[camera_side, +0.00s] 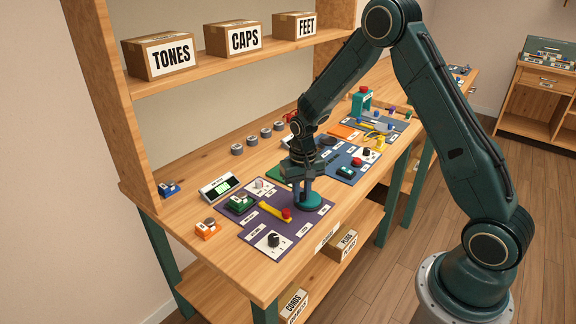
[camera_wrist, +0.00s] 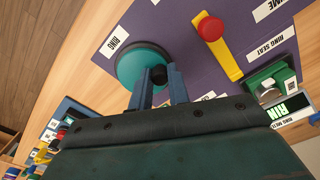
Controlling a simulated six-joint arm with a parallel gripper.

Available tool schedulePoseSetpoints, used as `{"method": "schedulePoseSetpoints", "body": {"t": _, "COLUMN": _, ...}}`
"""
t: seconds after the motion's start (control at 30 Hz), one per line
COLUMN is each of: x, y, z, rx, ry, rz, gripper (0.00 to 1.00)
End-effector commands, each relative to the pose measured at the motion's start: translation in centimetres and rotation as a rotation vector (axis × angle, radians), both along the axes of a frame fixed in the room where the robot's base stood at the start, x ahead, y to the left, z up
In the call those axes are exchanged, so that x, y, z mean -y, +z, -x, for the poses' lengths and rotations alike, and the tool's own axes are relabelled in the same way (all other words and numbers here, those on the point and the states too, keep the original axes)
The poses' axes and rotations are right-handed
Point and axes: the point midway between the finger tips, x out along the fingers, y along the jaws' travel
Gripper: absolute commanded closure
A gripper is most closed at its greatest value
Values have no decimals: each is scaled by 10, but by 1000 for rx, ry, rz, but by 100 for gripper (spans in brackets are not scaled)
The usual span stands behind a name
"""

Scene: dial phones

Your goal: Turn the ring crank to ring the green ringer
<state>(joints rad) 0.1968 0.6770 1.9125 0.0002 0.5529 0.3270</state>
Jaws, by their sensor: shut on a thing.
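The ring crank is a teal disc (camera_side: 309,205) on a purple mat (camera_side: 262,224); it also shows in the wrist view (camera_wrist: 132,67), beside a RING label. My gripper (camera_side: 304,194) reaches straight down to the disc. In the wrist view my gripper (camera_wrist: 159,76) has its two blue fingers shut on the crank's small dark knob (camera_wrist: 158,74), near the disc's edge. The green ringer (camera_side: 240,203) sits at the mat's back left; in the wrist view a green ringer (camera_wrist: 266,80) stands near the RING SEAT label.
A yellow lever with a red knob (camera_side: 286,213) lies close to the crank. A meter with a green screen (camera_side: 218,187) stands behind the ringer. An orange ringer (camera_side: 208,229) and a blue one (camera_side: 169,188) are farther left. A black dial (camera_side: 273,240) sits at the mat's front.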

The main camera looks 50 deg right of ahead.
Motion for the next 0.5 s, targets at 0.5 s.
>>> {"method": "schedulePoseSetpoints", "body": {"t": 0.5, "x": 3, "y": 0, "z": -7, "rx": 4, "ry": 2, "rz": -1, "gripper": 88}}
